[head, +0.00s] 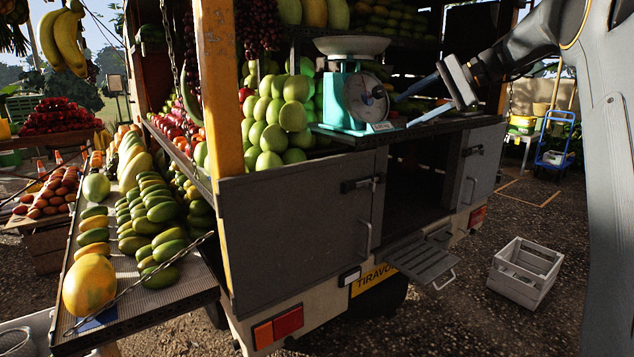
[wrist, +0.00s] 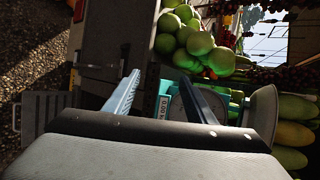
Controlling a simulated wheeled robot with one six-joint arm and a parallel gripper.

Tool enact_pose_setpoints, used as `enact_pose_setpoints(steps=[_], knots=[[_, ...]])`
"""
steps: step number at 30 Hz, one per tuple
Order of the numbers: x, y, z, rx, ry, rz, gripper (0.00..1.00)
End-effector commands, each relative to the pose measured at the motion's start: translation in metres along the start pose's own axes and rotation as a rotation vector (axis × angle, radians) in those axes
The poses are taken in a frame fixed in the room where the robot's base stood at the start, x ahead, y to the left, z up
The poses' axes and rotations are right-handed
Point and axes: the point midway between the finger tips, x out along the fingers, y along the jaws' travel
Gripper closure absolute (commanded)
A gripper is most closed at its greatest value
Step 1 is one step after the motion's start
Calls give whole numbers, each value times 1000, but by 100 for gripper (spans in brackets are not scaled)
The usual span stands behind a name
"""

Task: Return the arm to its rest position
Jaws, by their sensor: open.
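My gripper (head: 415,103) is in the upper right of the head view, at the end of my arm. Its two blue-grey fingers are spread apart with nothing between them. They point left toward the teal scale (head: 367,97) on the truck's rear shelf, and look close to it; I cannot tell the exact gap. In the wrist view the open fingers (wrist: 158,98) point up the picture, with part of the scale (wrist: 178,104) behind them.
Green apples (head: 272,125) are piled left of the scale. The shelf edge (head: 400,131) runs below my gripper. A white crate (head: 525,272) stands on the ground at right, and a blue hand truck (head: 557,140) stands behind. Gravel between truck and crate is clear.

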Motion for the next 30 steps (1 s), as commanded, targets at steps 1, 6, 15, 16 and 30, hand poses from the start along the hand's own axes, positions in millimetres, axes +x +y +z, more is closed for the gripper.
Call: enact_pose_setpoints(steps=[1,6,15,16,30], knots=[[7,8,6,4,4,26,50],[33,48,26,6,27,140,50],[76,188,114,-94,51,502,50],[77,205,125,-115,50,541,50],[49,415,293,-575,-85,977,50]])
